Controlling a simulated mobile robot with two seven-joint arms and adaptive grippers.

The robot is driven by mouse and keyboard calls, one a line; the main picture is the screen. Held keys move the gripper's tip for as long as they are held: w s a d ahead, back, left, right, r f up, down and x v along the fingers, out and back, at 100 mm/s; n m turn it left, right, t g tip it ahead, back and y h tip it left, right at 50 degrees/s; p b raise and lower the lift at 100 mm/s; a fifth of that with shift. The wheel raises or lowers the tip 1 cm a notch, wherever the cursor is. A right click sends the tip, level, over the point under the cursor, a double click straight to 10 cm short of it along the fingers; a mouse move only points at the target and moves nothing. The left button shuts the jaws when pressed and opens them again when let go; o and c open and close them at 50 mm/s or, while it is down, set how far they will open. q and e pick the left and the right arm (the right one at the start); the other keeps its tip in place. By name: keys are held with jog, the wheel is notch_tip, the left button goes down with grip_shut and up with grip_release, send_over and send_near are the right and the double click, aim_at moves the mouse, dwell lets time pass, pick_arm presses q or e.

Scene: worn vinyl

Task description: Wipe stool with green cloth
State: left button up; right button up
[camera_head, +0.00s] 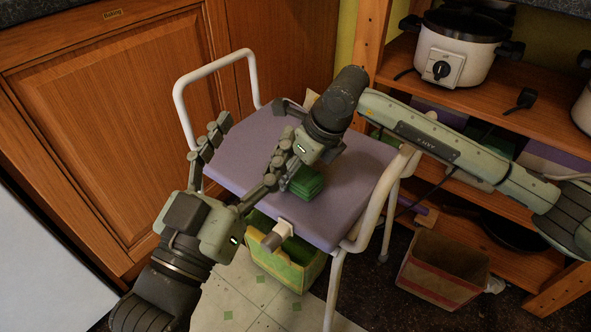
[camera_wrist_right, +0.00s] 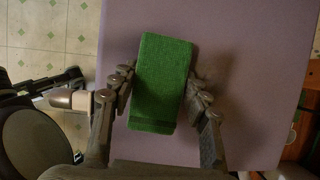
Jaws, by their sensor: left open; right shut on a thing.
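The stool has a purple seat (camera_head: 340,205) and white metal side rails. The green cloth (camera_head: 307,183) is a thick folded block on the seat; it also shows between my fingers in the right wrist view (camera_wrist_right: 160,85). My right gripper (camera_head: 297,166) comes down over the seat and is shut on the cloth; its fingers lie along both sides of it (camera_wrist_right: 160,95). My left gripper (camera_head: 252,135) is open and empty, over the left front part of the seat. In the head view the arms hide part of the seat and the cloth's upper part.
A green-yellow box (camera_head: 290,268) stands under the stool. A red-brown cardboard box (camera_head: 440,270) stands on the floor to the right. Wooden shelves with a white slow cooker (camera_head: 455,50) are behind. A wooden cabinet (camera_head: 110,110) closes off the left.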

jog(key=shift+f, duration=0.3)
jog(key=shift+w, duration=0.1)
jog(key=shift+w+d+b, duration=0.25)
jog(key=shift+w+b, duration=0.05)
jog(key=shift+b, duration=0.1)
jog(key=shift+w+d+b, duration=0.3)
jog(key=shift+w+d, duration=0.3)
jog(key=shift+w, duration=0.3)
jog(key=shift+w+d+b, duration=0.25)
jog(key=shift+w+d, duration=0.3)
jog(key=shift+w, duration=0.3)
jog(key=shift+w+d+b, duration=0.4)
jog(key=shift+w+d, duration=0.35)
jog(key=shift+w, duration=0.3)
jog(key=shift+w+d+b, duration=0.35)
jog(key=shift+w+d, duration=0.35)
jog(key=shift+w, duration=0.35)
